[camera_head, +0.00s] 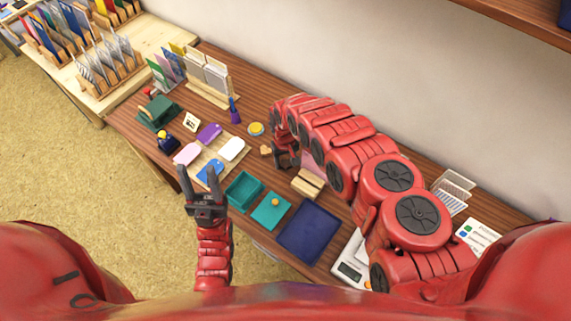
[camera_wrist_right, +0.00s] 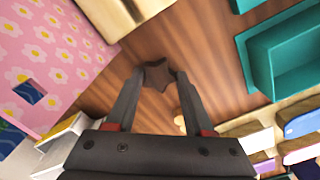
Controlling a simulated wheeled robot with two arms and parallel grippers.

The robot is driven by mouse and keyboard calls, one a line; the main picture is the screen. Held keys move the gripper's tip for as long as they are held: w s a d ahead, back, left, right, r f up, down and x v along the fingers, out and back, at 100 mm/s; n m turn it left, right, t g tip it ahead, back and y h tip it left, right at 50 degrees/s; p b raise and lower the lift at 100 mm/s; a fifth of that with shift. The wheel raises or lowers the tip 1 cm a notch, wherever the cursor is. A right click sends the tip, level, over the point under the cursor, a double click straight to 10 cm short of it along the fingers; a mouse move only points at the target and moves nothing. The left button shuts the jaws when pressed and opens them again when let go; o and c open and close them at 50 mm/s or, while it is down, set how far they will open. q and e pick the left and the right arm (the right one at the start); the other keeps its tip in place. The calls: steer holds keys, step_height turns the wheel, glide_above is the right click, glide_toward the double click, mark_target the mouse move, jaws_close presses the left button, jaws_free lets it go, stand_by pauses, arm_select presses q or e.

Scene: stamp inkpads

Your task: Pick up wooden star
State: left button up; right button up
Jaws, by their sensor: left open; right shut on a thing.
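The wooden star (camera_wrist_right: 158,76) is dark brown and sits between the fingertips of my right gripper (camera_wrist_right: 156,73) in the right wrist view, over the wooden tabletop. The fingers are closed on it. In the head view the right gripper (camera_head: 286,157) is in the middle of the table, and I cannot make out the star there. My left gripper (camera_head: 202,176) is open and empty at the table's front edge, before the colored tags.
A teal box (camera_head: 244,190), a teal lid (camera_head: 270,211) and a dark blue pad (camera_head: 308,231) lie along the front. Purple (camera_head: 208,132), pink (camera_head: 187,153) and white (camera_head: 231,148) tags lie left of the right gripper. A pink flowered thing (camera_wrist_right: 50,45) stands close by.

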jaws_close()
steer(key=shift+r, duration=0.15)
